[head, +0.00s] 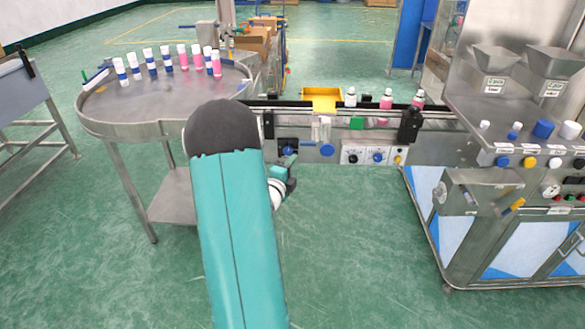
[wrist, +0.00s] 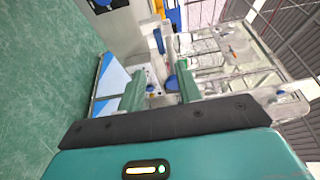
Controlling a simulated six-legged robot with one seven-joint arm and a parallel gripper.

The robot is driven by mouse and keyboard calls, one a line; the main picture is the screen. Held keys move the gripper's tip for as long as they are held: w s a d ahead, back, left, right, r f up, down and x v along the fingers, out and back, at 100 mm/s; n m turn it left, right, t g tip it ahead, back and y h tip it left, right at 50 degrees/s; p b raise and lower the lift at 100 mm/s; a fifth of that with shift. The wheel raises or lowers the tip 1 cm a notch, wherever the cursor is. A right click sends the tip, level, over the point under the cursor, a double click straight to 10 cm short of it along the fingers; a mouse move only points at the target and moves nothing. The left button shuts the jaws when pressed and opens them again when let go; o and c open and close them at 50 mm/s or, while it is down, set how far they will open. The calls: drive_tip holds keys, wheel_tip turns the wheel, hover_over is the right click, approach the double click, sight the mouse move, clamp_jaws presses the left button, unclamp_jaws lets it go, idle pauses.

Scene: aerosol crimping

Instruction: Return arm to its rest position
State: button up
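My teal arm rises through the middle of the head view, with a dark rounded joint at its upper end. My gripper (head: 286,172) shows only partly there, just right of the arm link and below the conveyor's front edge. The rest of the gripper is hidden behind the arm. In the wrist view my gripper (wrist: 158,82) has two green fingers standing well apart. I see nothing held between them, only the machine in the background.
A round steel table (head: 130,116) with several white, blue and pink bottles (head: 167,59) stands left of my arm. A conveyor (head: 325,104) carrying a few bottles runs right to the steel machine (head: 495,135). Another steel table (head: 20,90) is far left. Green floor (head: 350,260) in front is clear.

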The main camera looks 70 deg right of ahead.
drive_tip(key=shift+w, duration=0.1)
idle(0.6)
drive_tip(key=w+a+r+n+t+y, duration=0.25)
drive_tip(key=w+a+n+t, duration=0.2)
drive_tip(key=w, duration=0.45)
drive_tip(key=w+a+r+n+t+y, duration=0.1)
drive_tip(key=w+a+r+n+t, duration=0.3)
drive_tip(key=w, duration=0.4)
drive_tip(key=w+a+r+n+t+y, duration=0.25)
drive_tip(key=w+a+n, duration=0.3)
drive_tip(key=a, duration=0.45)
drive_tip(key=w+a+r+n+t+y, duration=0.1)
drive_tip(key=w+a+r+n+y, duration=0.25)
drive_tip(key=w+a, duration=0.45)
drive_tip(key=s+a+r+n+y, duration=0.15)
drive_tip(key=a+n, duration=0.25)
drive_tip(key=a, duration=0.4)
drive_tip(key=s+a+n+y, duration=0.2)
drive_tip(key=a+n+y, duration=0.1)
drive_tip(key=a, duration=0.4)
drive_tip(key=s+a+r+n+y, duration=0.15)
drive_tip(key=a+n, duration=0.25)
drive_tip(key=a, duration=0.4)
drive_tip(key=s+a+n+g+y, duration=0.2)
drive_tip(key=s+a+n+g, duration=0.1)
drive_tip(key=s+a+n, duration=0.6)
drive_tip(key=s+a, duration=0.2)
drive_tip(key=s, duration=0.2)
drive_tip(key=shift+a+f+g, duration=0.3)
drive_tip(key=shift+f, duration=0.05)
